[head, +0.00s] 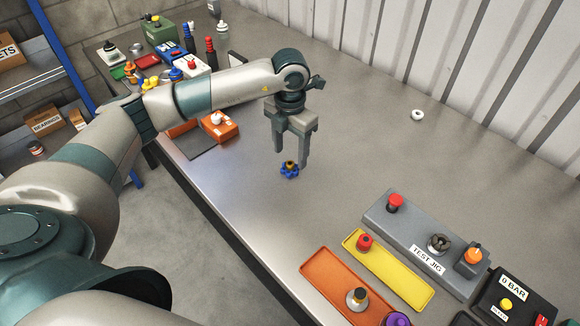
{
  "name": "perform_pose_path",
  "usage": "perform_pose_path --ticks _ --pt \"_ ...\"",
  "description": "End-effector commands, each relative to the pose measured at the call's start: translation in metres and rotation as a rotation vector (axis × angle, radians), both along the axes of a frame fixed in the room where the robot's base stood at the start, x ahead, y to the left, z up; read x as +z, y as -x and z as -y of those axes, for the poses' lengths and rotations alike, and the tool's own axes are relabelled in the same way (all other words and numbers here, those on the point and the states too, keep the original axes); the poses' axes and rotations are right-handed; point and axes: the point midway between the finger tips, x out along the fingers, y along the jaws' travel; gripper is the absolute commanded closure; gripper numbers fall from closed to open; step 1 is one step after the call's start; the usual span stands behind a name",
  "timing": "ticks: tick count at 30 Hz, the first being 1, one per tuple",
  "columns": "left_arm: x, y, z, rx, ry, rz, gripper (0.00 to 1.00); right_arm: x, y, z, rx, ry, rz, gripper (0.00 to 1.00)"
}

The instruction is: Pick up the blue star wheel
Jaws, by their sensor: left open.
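The blue star wheel (290,170) is a small blue lobed knob with a yellowish centre. It sits on the grey workbench (350,130) near the middle of the head view. My left gripper (289,158) points down above the wheel, its two fingers apart. The fingertips are close to the wheel; I cannot tell whether they reach down around it. My right gripper does not show.
A grey test jig (405,235), a yellow tray (400,283) and an orange tray (325,280) stand at the front right. An orange box (215,128) is left of my gripper. A white ring (417,115) lies at the right. The bench between is clear.

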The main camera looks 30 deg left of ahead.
Motion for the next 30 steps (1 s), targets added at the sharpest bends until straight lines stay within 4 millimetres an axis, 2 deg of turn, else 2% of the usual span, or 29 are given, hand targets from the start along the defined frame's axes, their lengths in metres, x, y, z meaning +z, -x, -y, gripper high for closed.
perform_pose_path --ticks 6,12,28,30 --pt "-0.019 0.000 -0.001 0.001 -0.001 -0.006 0.43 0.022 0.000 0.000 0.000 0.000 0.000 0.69" --pt "-0.041 -0.001 -0.002 0.002 0.000 -0.002 0.43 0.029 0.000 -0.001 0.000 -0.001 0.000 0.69" --pt "-0.045 -0.002 -0.001 0.001 0.000 -0.001 0.43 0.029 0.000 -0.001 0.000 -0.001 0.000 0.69" --pt "-0.045 -0.002 -0.001 0.001 0.000 -0.001 0.60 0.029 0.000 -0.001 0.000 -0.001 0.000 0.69"
